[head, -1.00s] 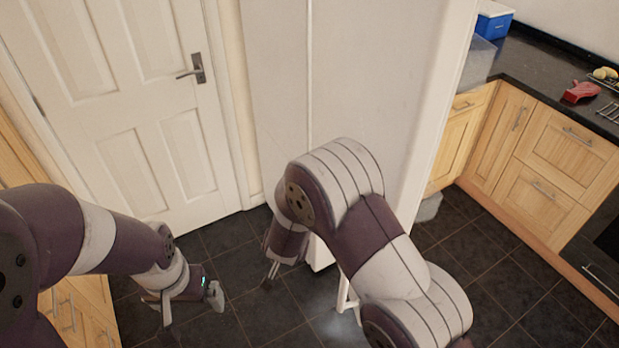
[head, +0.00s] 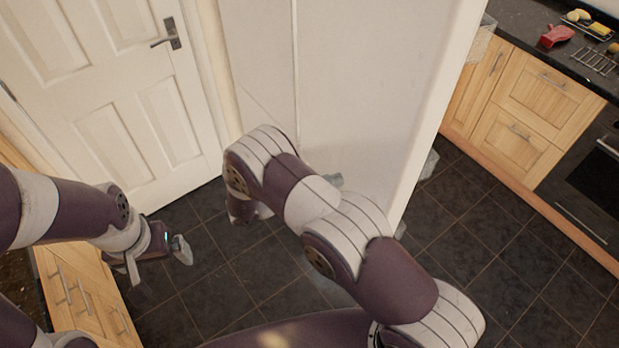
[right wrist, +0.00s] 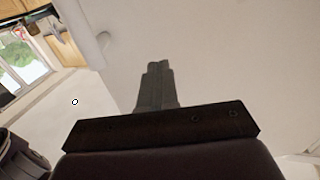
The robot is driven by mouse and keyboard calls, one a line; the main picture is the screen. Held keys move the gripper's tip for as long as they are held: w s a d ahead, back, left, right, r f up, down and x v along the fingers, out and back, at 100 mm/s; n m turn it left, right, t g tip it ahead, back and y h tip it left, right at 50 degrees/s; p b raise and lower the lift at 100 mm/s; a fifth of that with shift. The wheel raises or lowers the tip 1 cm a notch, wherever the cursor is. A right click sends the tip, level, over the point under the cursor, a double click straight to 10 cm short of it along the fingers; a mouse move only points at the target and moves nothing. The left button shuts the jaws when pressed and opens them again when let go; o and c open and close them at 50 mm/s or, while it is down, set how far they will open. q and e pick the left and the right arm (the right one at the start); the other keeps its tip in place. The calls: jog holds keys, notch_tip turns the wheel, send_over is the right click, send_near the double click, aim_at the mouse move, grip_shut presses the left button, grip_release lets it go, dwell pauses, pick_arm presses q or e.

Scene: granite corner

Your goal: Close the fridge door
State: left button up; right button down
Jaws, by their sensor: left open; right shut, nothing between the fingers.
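The white fridge (head: 370,90) stands in the middle of the head view, with a vertical seam down its face and a rounded edge on the right. My right arm crosses in front of its lower part, so I cannot tell how far the door stands open. My right gripper is hidden behind its arm in the head view. In the right wrist view the right gripper (right wrist: 158,68) is shut and empty, pointing at a broad white surface (right wrist: 230,60); contact cannot be told. My left gripper (head: 158,264) is open and empty, low at the left above the floor.
A white panelled room door (head: 110,100) stands to the left. Wooden drawers (head: 85,300) are at the lower left. Wooden cabinets (head: 530,110), a dark counter and an oven (head: 590,180) line the right. Dark tiled floor (head: 480,220) is clear right of the fridge.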

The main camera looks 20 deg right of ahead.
aim_at(363, 173)
jog(key=d+p, duration=0.1)
jog(key=d, duration=0.1)
jog(key=d+p, duration=0.1)
jog(key=d, duration=0.1)
jog(key=shift+w+d+r, duration=0.15)
jog(key=shift+d+r, duration=0.05)
jog(key=shift+w+d+f, duration=0.1)
jog(key=shift+d+f, duration=0.1)
jog(key=shift+d, duration=0.1)
jog(key=shift+d, duration=0.1)
